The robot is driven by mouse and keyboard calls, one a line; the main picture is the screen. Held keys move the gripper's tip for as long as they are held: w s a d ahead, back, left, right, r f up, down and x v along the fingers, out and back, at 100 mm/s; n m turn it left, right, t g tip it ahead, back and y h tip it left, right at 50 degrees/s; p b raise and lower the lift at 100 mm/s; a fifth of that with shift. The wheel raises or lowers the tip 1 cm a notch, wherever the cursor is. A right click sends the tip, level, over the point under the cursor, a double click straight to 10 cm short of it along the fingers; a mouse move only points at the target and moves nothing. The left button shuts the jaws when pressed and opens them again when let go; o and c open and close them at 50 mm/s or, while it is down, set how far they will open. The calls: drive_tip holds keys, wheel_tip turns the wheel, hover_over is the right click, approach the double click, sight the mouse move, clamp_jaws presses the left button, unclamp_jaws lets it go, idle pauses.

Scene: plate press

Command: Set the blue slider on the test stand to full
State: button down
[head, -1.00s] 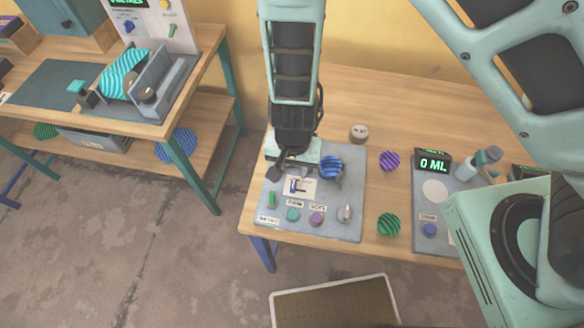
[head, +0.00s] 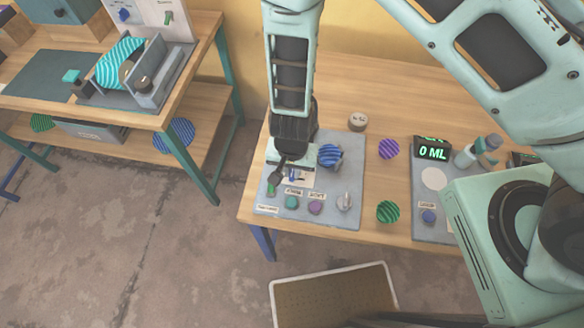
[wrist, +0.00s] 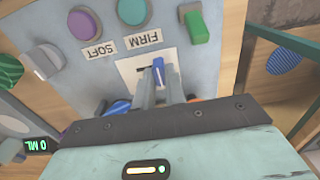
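The test stand (head: 346,222) is a grey panel on the wooden table in the head view. Its blue slider (wrist: 158,70) sits in a slot on a white plate (wrist: 135,70) in the wrist view. My gripper (wrist: 161,85) reaches over this plate, its two narrow grey fingers close together with the slider's blue knob showing between their tips. Whether they touch or grip the knob I cannot tell. In the head view my gripper (head: 287,173) partly covers the plate, and a bit of the blue slider (head: 293,176) shows beside it.
A green switch (wrist: 196,27), a teal FIRM button (wrist: 132,10), a purple SOFT button (wrist: 84,23) and a grey knob (wrist: 45,60) surround the slider plate. A blue striped ball (head: 329,155) is at the panel's back right. A 0 ML display (head: 432,149) stands further right.

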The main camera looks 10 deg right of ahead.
drive_tip(key=shift+s+d+f+b, duration=0.15)
drive_tip(key=shift+s+d+b, duration=0.05)
drive_tip(key=shift+d+b, duration=0.45)
drive_tip(key=shift+s+d+f+b, duration=0.1)
drive_tip(key=shift+s+d+b, duration=0.05)
drive_tip(key=shift+d+b, duration=0.5)
drive_tip(key=shift+s+d+r+b, duration=0.3)
drive_tip(key=shift+d+b, duration=0.1)
drive_tip(key=shift+d, duration=0.1)
drive_tip(key=c, duration=1.4)
unclamp_jaws()
drive_tip(key=shift+d, duration=0.1)
drive_tip(key=shift+c, duration=0.2)
drive_tip(key=shift+r, duration=0.45)
wheel_tip(320, 180, up, 16)
drive_tip(key=p, duration=0.3)
drive_tip(key=shift+r+p, duration=0.2)
drive_tip(key=shift+p, duration=0.2)
